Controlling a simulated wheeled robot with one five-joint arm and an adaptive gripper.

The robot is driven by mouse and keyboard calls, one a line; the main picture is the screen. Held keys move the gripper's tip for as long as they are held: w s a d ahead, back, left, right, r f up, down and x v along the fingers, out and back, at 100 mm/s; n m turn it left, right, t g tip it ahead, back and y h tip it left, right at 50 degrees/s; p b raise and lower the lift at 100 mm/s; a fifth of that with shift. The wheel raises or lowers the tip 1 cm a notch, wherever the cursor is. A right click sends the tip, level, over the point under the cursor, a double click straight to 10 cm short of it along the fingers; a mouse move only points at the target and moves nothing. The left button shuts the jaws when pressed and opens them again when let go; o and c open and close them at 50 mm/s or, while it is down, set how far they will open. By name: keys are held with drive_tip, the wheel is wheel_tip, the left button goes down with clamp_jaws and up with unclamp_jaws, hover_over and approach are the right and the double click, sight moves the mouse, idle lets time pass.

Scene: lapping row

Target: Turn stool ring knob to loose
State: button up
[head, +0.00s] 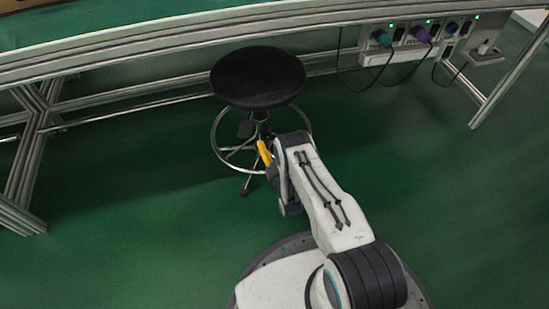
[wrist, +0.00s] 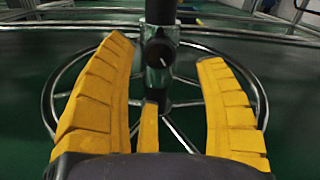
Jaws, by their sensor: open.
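The stool has a round black seat (head: 258,77) and a chrome foot ring (head: 214,139) in the head view. In the wrist view its dark column stands upright in the middle, with the foot ring (wrist: 52,92) around it. A dark knob with a light mark (wrist: 160,52) sits on the column's collar, facing me. My gripper (wrist: 168,50) is open, with a yellow finger on each side of the knob and column. I cannot tell how far the fingertips are from the knob. In the head view my gripper (head: 265,153) is partly hidden by my arm.
A long metal-framed bench (head: 150,52) runs behind and above the stool. Sockets with plugs and hanging cables (head: 415,40) are under its right side. A frame leg (head: 25,165) stands at the left. The green floor (head: 120,220) is clear around the stool.

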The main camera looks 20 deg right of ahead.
sight(266, 136)
drive_tip(key=shift+s, duration=2.6)
drive_tip(key=shift+w, duration=0.1)
drive_tip(key=n, duration=0.2)
drive_tip(key=w+n+p, duration=0.1)
drive_tip(key=n, duration=0.1)
drive_tip(key=shift+n, duration=0.4)
drive_tip(key=w+n, duration=0.1)
drive_tip(key=n, duration=0.4)
drive_tip(key=w+n+p, duration=0.1)
drive_tip(key=w+n, duration=0.1)
drive_tip(key=n, duration=0.3)
drive_tip(key=w+n+p, duration=0.1)
drive_tip(key=n, duration=0.4)
drive_tip(key=shift+w+f+n, duration=0.2)
drive_tip(key=shift+w+n, duration=0.1)
drive_tip(key=shift+n, duration=0.1)
drive_tip(key=w+b, duration=0.2)
drive_tip(key=w, duration=0.3)
drive_tip(key=shift+w+r+b, duration=0.1)
drive_tip(key=shift+w+b, duration=0.4)
drive_tip(key=shift+w, duration=0.35)
drive_tip(key=shift+c, duration=0.4)
